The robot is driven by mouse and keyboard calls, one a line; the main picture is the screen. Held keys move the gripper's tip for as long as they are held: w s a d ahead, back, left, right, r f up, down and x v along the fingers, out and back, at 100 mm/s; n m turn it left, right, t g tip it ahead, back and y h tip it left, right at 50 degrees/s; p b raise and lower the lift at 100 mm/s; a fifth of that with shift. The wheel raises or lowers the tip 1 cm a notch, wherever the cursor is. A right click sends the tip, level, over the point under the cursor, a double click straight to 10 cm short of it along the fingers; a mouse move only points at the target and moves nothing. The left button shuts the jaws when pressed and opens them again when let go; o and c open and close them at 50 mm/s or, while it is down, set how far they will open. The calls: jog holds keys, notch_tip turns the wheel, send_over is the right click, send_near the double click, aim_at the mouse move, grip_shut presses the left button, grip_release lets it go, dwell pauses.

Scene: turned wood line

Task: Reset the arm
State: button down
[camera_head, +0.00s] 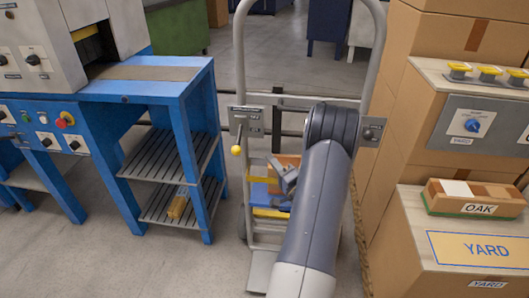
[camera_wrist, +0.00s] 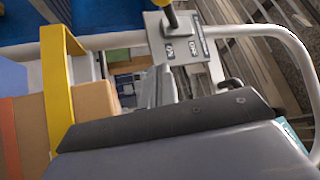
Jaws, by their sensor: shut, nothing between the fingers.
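My arm reaches up from the bottom of the head view, bends at a dark elbow and folds down behind itself. My gripper (camera_head: 287,180) shows only in part to the left of the arm, low inside the frame of a grey hand truck (camera_head: 241,75). Its jaws look shut with nothing held, and the arm hides part of them. Behind it are an orange-brown box (camera_head: 284,163) and blue and yellow parts. In the wrist view a yellow bar (camera_wrist: 57,80) and a tan box (camera_wrist: 95,103) are at the left.
A control plate with a yellow-knobbed lever (camera_head: 237,150) is on the truck's left upright; the plate also shows in the wrist view (camera_wrist: 178,45). A blue machine bench (camera_head: 185,90) stands left. Floor shows at lower left.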

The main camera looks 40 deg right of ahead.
jog(key=shift+s+d+f, duration=0.1)
jog(key=shift+s+f, duration=0.2)
jog(key=shift+s, duration=0.05)
